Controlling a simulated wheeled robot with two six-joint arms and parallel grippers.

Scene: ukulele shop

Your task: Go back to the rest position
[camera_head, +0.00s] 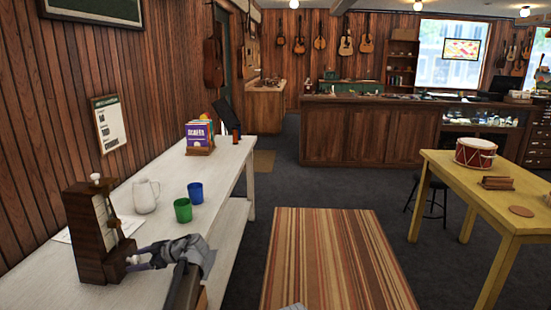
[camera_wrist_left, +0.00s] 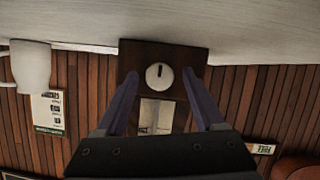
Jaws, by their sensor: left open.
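My left gripper (camera_head: 140,257) is open, low over the white table, with its fingertips close to the lower right side of a dark wooden metronome (camera_head: 90,235). The metronome stands upright with a pale front and a light knob on top. In the left wrist view, the two purple fingers of the left gripper (camera_wrist_left: 160,78) are spread apart. The dark metronome (camera_wrist_left: 140,55) and a round white dial show between and beyond them. Nothing is clearly gripped, and I cannot tell whether a finger touches the metronome.
On the white table (camera_head: 50,275) stand a white pitcher (camera_head: 146,196), a green cup (camera_head: 183,210), a blue cup (camera_head: 195,193) and a box of books (camera_head: 200,138). A striped rug (camera_head: 330,260) covers clear floor. A yellow table (camera_head: 460,180) with a drum (camera_head: 476,153) stands right.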

